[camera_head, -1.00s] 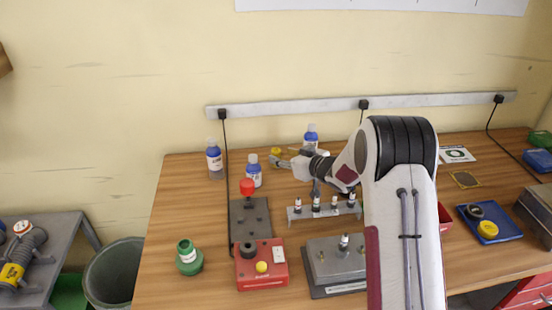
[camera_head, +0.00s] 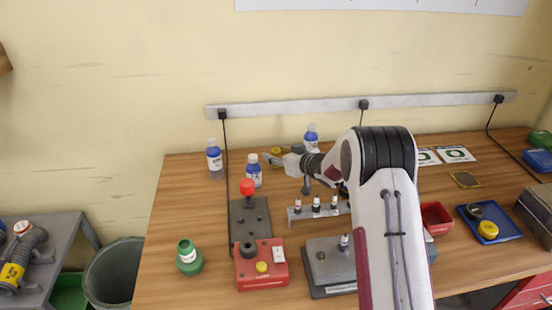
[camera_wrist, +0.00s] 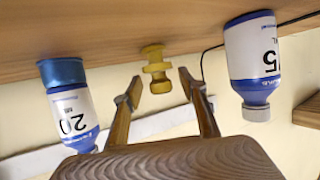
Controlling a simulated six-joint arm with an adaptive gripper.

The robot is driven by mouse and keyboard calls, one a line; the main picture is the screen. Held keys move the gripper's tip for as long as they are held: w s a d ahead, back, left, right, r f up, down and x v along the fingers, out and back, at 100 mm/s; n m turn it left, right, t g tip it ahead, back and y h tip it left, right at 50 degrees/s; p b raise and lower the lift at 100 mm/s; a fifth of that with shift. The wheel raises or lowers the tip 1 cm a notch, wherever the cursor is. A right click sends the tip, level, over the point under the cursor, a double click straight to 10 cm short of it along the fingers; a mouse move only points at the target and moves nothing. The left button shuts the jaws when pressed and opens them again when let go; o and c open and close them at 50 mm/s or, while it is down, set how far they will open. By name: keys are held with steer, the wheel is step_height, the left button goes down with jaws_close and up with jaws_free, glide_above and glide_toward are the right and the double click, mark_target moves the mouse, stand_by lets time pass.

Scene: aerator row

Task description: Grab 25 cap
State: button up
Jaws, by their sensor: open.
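My gripper (camera_wrist: 162,92) is open and empty in the wrist view, which is upside down. In the head view my gripper (camera_head: 274,159) is near the back of the bench. A yellow spool-shaped piece (camera_wrist: 156,68) stands beyond and between the fingertips, apart from them; it also shows in the head view (camera_head: 276,151). A blue-and-white bottle marked 20 (camera_wrist: 73,112) is at left in the wrist view. Another bottle (camera_wrist: 252,58), with a grey cap (camera_wrist: 256,112), is at right; its number includes a 5, the rest unclear. I cannot make out a 25 mark on any cap.
Blue-and-white bottles stand at the back left (camera_head: 215,160), (camera_head: 254,174) and back (camera_head: 311,138). A blue tray (camera_head: 508,229) is at right.

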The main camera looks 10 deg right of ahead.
steer(key=shift+w+a+f, duration=0.25)
steer(key=shift+w, duration=0.25)
steer(key=shift+c, duration=0.4)
jaws_close()
